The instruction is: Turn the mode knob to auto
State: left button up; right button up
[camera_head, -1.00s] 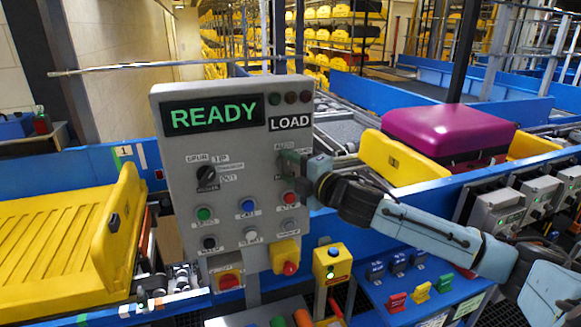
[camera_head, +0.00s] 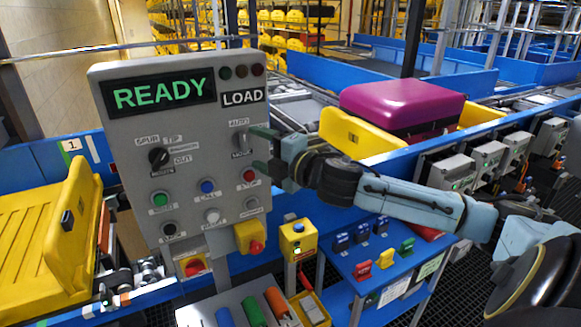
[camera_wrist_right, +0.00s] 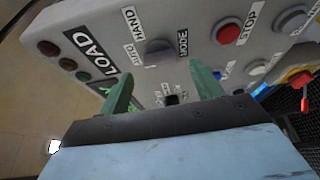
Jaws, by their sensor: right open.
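The mode knob (camera_head: 240,141) is a small grey knob at the upper right of the grey control panel (camera_head: 190,235), between an AUTO label above and a MODE label below. In the right wrist view the knob (camera_wrist_right: 158,52) lies between HAND, AUTO and MODE labels; I cannot tell surely which way it points. My right gripper (camera_head: 264,150) is open, its green fingers apart just right of the knob in the head view. In the wrist view the fingers (camera_wrist_right: 160,78) stand either side of and short of the knob, with nothing between them. My left gripper is not in view.
The panel display (camera_head: 163,92) reads READY beside a LOAD sign. A black selector (camera_head: 158,157) and several push buttons sit close by, including a red stop button (camera_head: 249,176). A yellow tray (camera_head: 45,245) is at left; a magenta case (camera_head: 402,105) lies on the conveyor behind my right arm.

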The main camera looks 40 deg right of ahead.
jog(key=s+d+b, duration=0.1)
jog(key=s, duration=0.8)
jog(key=shift+d, duration=0.15)
jog(key=shift+w, duration=0.1)
dwell(0.7)
